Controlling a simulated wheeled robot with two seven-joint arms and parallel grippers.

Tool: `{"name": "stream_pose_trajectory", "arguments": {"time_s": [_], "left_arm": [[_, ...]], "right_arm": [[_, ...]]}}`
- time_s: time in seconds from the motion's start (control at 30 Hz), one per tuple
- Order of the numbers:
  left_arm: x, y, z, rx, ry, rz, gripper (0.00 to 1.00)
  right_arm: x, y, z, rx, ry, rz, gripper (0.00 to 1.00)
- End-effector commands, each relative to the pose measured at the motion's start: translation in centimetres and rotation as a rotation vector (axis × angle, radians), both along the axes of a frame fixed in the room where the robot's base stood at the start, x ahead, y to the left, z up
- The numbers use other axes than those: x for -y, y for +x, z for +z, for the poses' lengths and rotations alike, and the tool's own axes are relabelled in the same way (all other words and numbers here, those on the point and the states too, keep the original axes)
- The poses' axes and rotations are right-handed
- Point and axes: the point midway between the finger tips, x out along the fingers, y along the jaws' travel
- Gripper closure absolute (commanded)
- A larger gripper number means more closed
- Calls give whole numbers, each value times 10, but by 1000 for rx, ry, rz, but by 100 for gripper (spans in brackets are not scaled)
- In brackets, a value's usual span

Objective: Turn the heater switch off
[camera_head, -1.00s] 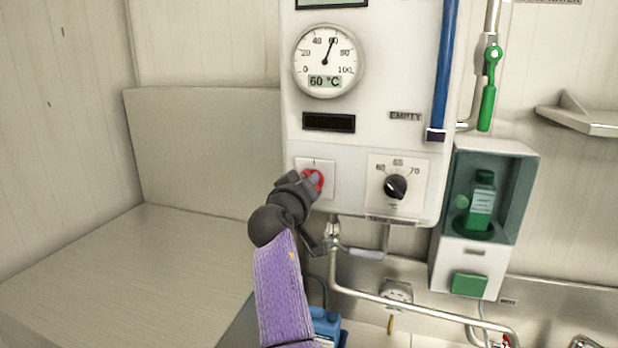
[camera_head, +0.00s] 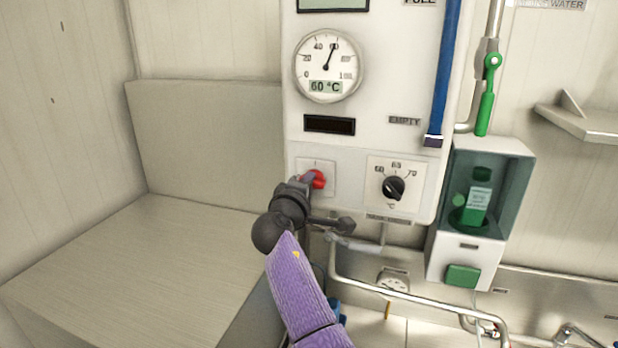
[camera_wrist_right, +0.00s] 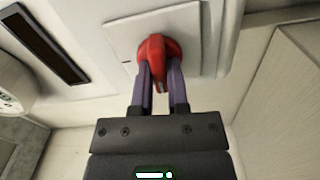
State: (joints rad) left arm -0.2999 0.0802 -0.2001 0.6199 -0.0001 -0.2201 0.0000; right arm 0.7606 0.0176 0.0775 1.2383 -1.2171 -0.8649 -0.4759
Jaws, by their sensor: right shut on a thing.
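The heater switch (camera_head: 318,179) is a red rotary knob on a white square plate at the lower left of the white panel. It also shows in the right wrist view (camera_wrist_right: 156,52), at the top middle. My right gripper (camera_head: 308,180) comes up from below and is shut on the red knob. In the right wrist view its two purple fingers (camera_wrist_right: 160,84) lie on either side of the knob's grip. The fingers partly hide the knob in the head view. My left gripper is not in view.
A black dial (camera_head: 394,188) marked 60, 65, 70 sits right of the switch. Above are a dark display (camera_head: 329,125) and a round gauge (camera_head: 328,66) reading 60 °C. A green bottle (camera_head: 477,197) stands in a holder at right. A bare counter (camera_head: 140,260) lies at left.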

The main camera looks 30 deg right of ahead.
Motion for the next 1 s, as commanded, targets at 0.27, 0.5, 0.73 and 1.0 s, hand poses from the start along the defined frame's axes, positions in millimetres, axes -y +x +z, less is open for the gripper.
{"name": "stream_pose_trajectory", "arguments": {"time_s": [0.27, 0.5, 0.73, 1.0], "left_arm": [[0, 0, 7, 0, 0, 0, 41], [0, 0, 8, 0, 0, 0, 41], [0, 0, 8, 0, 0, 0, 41], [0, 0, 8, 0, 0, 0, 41]], "right_arm": [[0, 0, 1, -68, -61, 2, 100], [-1, 0, 0, -87, -76, 2, 100], [-1, 0, -1, -88, -77, 2, 100], [0, 0, -1, -88, -75, 1, 46]]}}
